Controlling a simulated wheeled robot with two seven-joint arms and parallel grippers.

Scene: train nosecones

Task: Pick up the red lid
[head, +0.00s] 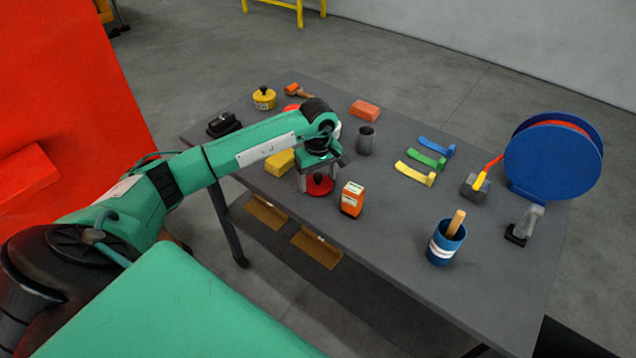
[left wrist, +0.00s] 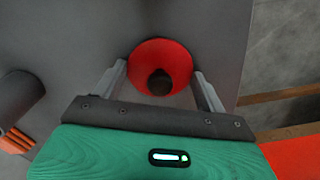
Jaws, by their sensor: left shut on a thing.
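The red lid (head: 319,186) is round with a dark knob in its middle. In the head view it is on or just above the grey table, near the edge closest to me, partly hidden by my gripper. My left gripper (head: 318,182) points down over it, shut on it. In the left wrist view the red lid (left wrist: 160,66) sits between the two fingers of my left gripper (left wrist: 160,85), with its dark knob towards the camera. I cannot tell whether the lid touches the table. My right gripper is in neither view.
On the table (head: 400,225), an orange box-like device (head: 351,199) stands close right of my gripper, and a yellow block (head: 279,163) lies close left. A dark grey cup (head: 365,140) stands behind. A blue cup (head: 446,243) and blue reel (head: 553,160) are farther right.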

